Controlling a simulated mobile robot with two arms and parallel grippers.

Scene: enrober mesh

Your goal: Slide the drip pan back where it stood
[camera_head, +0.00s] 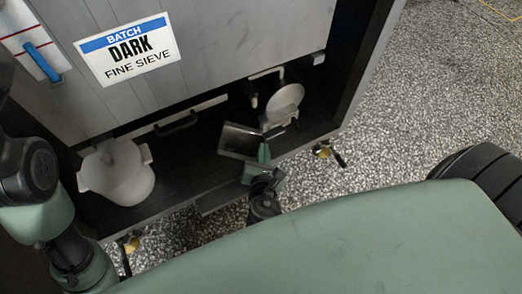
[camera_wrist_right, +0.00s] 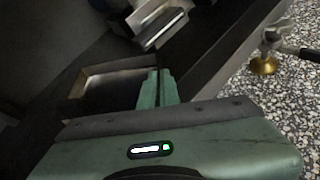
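The drip pan (camera_head: 236,141) is a shallow rectangular metal tray on the dark lower shelf of the cabinet, turned at an angle to its front edge. In the right wrist view the pan (camera_wrist_right: 112,75) shows its bright inside. My right gripper (camera_head: 265,152) reaches in from the front at the pan's right side. Its green fingers (camera_wrist_right: 157,88) are close together on the pan's rim and appear shut on it; they hide the contact. My left arm comes in at the left, and its gripper is out of view.
A white lidded pot (camera_head: 117,172) stands left on the shelf (camera_head: 190,168). A pale round disc (camera_head: 285,104) and a metal block (camera_wrist_right: 155,22) are behind the pan at the right. A brass-coloured foot (camera_wrist_right: 265,65) stands on the speckled floor. A labelled panel (camera_head: 128,48) overhangs the shelf.

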